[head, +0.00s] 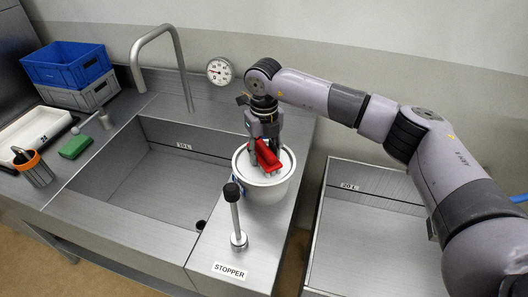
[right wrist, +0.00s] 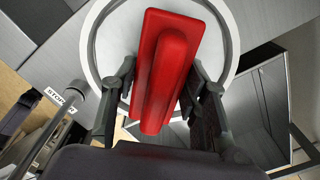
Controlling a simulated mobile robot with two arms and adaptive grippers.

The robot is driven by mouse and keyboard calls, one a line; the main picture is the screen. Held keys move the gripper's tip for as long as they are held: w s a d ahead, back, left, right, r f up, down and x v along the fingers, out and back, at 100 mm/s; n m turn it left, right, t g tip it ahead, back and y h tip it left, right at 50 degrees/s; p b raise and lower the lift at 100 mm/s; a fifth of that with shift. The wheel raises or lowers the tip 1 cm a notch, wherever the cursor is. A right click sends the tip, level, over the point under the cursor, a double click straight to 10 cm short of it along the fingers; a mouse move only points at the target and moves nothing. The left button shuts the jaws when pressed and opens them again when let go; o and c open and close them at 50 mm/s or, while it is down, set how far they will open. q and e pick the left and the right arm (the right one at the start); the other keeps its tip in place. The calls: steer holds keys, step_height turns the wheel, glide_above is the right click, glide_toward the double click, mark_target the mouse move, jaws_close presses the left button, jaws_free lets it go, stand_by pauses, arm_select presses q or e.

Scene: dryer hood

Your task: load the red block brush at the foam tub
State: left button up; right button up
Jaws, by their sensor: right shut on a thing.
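My right gripper (head: 265,140) is shut on the red block brush (head: 267,157). In the right wrist view the brush (right wrist: 165,65) sits between the two fingers of the gripper (right wrist: 165,95), its red back facing the camera. The brush is over the round white foam tub (head: 265,189), which stands on the steel counter between the two basins. The tub's pale rim (right wrist: 92,50) shows around the brush in the right wrist view. The brush's underside is hidden, so I cannot tell whether it touches the tub's contents. My left gripper is not in view.
A stopper lever (head: 236,215) stands just in front of the tub. An empty steel basin (head: 150,185) lies left, another basin (head: 365,240) right. A tall faucet (head: 180,65) and a round gauge (head: 220,71) are behind. Blue and grey crates (head: 68,66) and a green block (head: 75,147) are at left.

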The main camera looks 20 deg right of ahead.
mark_target(264, 146)
steer(key=shift+f, duration=0.1)
steer(key=shift+r+p, duration=1.75)
steer(key=shift+r, duration=1.85)
